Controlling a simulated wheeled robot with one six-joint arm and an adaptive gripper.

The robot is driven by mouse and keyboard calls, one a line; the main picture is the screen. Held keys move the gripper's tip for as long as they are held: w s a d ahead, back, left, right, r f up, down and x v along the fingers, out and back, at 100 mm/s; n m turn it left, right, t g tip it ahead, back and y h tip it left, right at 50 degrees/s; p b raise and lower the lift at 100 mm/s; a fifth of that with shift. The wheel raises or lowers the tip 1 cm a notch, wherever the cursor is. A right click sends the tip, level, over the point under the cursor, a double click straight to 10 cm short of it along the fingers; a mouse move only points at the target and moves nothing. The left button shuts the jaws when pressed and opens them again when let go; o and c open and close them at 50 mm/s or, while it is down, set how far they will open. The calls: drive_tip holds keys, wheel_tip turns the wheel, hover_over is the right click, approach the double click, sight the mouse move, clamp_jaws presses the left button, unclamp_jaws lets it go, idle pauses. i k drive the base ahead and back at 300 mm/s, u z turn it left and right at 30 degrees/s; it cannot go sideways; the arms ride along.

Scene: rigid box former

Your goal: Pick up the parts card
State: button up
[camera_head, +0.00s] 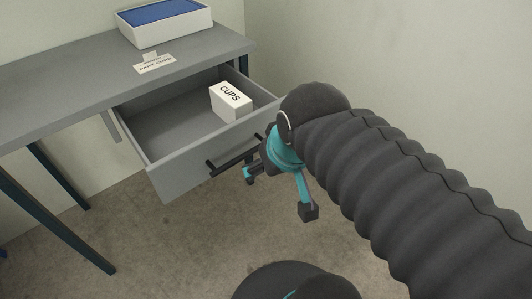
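The parts card (155,65) is a small pale card with dark lettering, too small to read surely. It lies on the grey desk top near its front edge, with a small raised tab at its back. My gripper (278,194) is in front of the open drawer, close to the drawer's dark bar handle (236,160). Its two dark-tipped teal fingers are spread apart and nothing shows between them. Whether a finger touches the handle cannot be told. My gripper is below and to the right of the card, well apart from it. My arm hides part of the gripper.
The grey drawer (174,176) stands pulled out below the desk top (60,88). A white box marked CUPS (231,101) sits inside it. A white box with a blue top (166,29) stands behind the card. A wall is at the right; the floor in front is partly clear.

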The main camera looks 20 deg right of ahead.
sight(152, 62)
drive_tip(key=z, duration=0.75)
drive_tip(key=i, duration=0.35)
drive_tip(key=u, duration=2.4)
